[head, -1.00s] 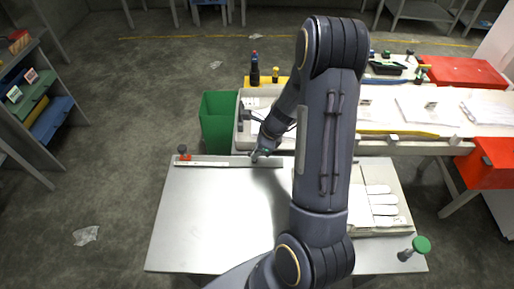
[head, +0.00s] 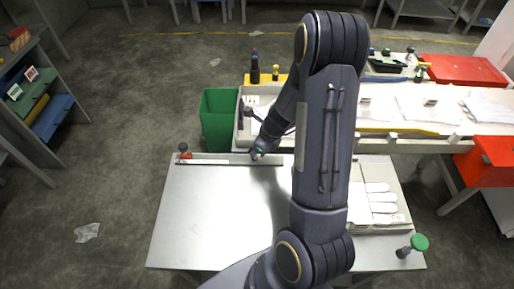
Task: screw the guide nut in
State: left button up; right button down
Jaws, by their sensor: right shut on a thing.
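My right arm reaches across the metal table (head: 215,215) to its far edge. My right gripper (head: 257,155) points down at the guide rail (head: 218,159), which runs along that edge. The gripper is shut on a small dark-teal thing at the rail, which I take as the guide nut. The jaws mostly hide it, and its thread and seat cannot be made out. A red-topped knob (head: 183,149) stands at the rail's left end. My left gripper is not in view.
A green bin (head: 218,119) stands behind the table, beside a pale tray (head: 259,98) with bottles behind it. White gloves (head: 380,200) lie on the table's right, near a green-topped post (head: 418,243). The table's middle is clear.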

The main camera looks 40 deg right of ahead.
jog(key=c, duration=1.4)
grip_release()
jog(key=p+v, duration=0.2)
jog(key=v, duration=0.6)
jog(key=shift+a, duration=0.1)
